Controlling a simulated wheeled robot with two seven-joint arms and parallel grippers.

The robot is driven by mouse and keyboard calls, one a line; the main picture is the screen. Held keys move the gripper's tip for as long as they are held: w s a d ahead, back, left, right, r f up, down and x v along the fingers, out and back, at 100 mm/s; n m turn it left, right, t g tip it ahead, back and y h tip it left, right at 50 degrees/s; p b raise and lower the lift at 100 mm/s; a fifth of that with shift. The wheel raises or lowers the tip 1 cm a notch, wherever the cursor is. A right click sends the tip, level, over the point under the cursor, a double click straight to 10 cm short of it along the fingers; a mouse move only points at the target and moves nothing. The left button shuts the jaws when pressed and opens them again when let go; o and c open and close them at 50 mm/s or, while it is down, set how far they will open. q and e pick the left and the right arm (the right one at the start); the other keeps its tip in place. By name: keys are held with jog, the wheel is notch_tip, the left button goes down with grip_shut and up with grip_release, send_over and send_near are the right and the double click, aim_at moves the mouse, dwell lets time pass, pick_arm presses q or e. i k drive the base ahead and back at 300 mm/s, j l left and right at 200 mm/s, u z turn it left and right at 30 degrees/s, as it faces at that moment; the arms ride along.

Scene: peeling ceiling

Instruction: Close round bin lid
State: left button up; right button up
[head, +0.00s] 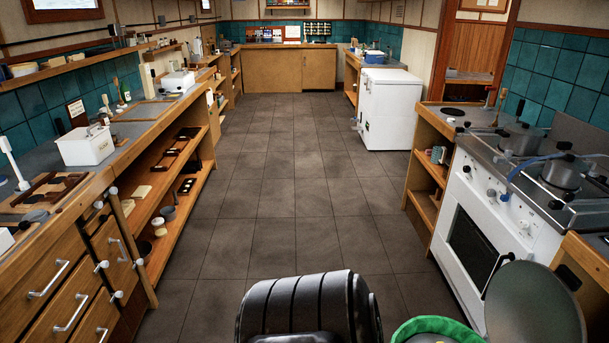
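The round bin (440,325) is at the bottom right of the head view, cut off by the lower edge. A green liner shows around its rim, and something yellowish shows inside its opening. Its round grey-green lid (535,306) stands open, tilted up at the right side of the bin in front of the white stove. The lower part of the lid and the bin's body are out of the picture. Neither of my grippers shows in this view.
A white stove (480,235) with pots stands on the right, close behind the lid. A wooden counter with drawers (75,295) and open shelves runs along the left. A white fridge (390,108) stands farther back. The tiled floor (290,190) between is clear.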

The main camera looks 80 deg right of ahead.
aim_at(527, 301)
jog(key=z, duration=4.4)
